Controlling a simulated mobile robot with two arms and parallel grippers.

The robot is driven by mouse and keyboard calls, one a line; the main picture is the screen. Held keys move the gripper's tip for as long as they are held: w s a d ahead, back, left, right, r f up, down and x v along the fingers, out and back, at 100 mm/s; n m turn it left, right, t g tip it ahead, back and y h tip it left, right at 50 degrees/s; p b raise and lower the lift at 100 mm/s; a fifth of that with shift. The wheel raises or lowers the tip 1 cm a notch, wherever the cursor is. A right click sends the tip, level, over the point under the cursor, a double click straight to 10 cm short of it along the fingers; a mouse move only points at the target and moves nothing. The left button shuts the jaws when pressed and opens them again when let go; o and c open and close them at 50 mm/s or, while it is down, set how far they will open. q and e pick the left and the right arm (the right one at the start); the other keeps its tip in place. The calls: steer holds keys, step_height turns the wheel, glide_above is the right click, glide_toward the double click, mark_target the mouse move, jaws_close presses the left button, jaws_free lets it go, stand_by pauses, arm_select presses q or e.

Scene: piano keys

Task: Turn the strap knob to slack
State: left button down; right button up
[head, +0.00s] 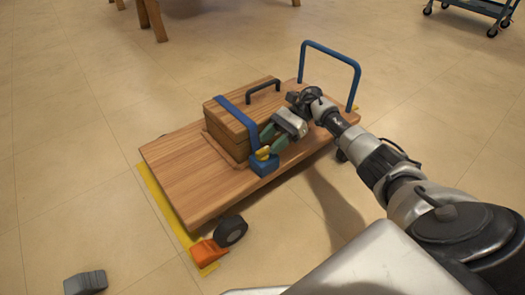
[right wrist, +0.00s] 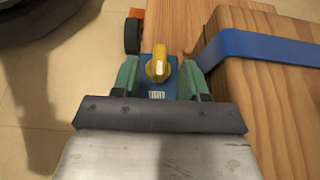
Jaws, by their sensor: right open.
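The yellow strap knob (head: 263,153) sits on a blue block (head: 264,166) at the front right edge of the wooden cart. It also shows in the right wrist view (right wrist: 158,66), with a white mark on its face. A blue strap (head: 238,114) runs from the block over the wooden box (head: 228,128). My right gripper (head: 270,141) is open, its green fingers on either side of the knob. In the right wrist view the fingers (right wrist: 159,80) stand apart from the knob, with gaps on both sides. My left gripper is not in view.
The flat wooden cart (head: 190,185) has a blue handle (head: 330,55) at the back. An orange wedge (head: 207,252) lies by its front wheel (head: 230,231); a grey wedge (head: 86,283) lies on the floor. The box has a dark handle (head: 263,85).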

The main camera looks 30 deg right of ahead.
mark_target(264, 149)
steer(key=shift+b+x, duration=0.45)
steer(key=shift+x, duration=1.45)
jaws_close()
